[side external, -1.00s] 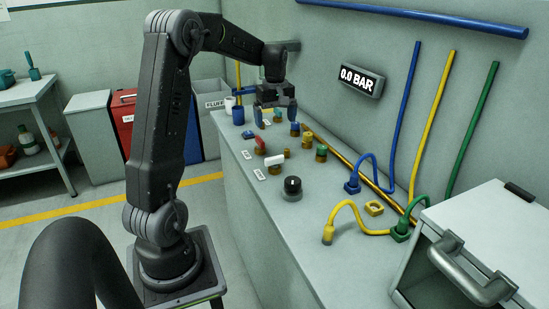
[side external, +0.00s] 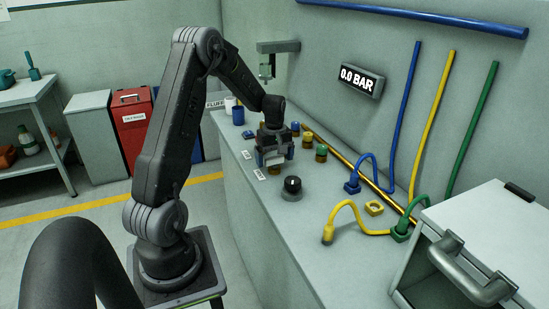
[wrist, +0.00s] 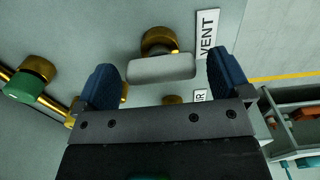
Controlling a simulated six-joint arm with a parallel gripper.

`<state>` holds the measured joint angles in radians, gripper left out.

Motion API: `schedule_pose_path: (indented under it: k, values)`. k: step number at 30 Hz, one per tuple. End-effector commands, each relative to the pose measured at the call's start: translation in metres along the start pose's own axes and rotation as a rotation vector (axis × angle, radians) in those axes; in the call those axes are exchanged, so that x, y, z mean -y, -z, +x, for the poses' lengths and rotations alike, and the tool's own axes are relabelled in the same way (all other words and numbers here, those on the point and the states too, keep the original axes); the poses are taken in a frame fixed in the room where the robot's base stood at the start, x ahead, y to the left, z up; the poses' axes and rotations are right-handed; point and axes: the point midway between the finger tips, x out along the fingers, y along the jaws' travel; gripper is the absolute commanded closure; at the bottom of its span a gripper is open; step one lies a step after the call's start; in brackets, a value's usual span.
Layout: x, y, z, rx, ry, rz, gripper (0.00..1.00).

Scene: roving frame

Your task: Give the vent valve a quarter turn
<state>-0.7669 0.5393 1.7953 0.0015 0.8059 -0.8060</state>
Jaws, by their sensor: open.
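The vent valve has a white bar handle (wrist: 161,68) on a brass body (wrist: 160,40), beside a label reading VENT (wrist: 207,33) in the wrist view. The handle lies crosswise there, between the two blue fingers of my gripper (wrist: 163,80). The fingers are open, with a gap to each end of the handle. In the side view my gripper (side external: 275,154) is low over the bench at the valve and hides most of it. I cannot tell the exact height of the fingertips relative to the handle.
A black knob (side external: 292,186) stands in front on the bench (side external: 300,225). Green (side external: 321,149) and yellow (side external: 307,138) capped fittings stand right of my gripper. A blue hose (side external: 370,157) and yellow hose (side external: 345,205) lie farther right. The wall display (side external: 361,80) reads 0.0 BAR.

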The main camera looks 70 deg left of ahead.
Motion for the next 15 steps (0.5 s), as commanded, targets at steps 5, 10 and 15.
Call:
schedule_pose_path:
  k: [5, 10, 15]
  values:
    - [0.0001, -0.0001, 0.002, 0.0, 0.0, 0.0, 0.04]
    - [0.0001, -0.0001, 0.0018, 0.0, 0.0, 0.0, 0.09]
    - [0.0001, -0.0001, 0.0016, 0.0, 0.0, 0.0, 0.25]
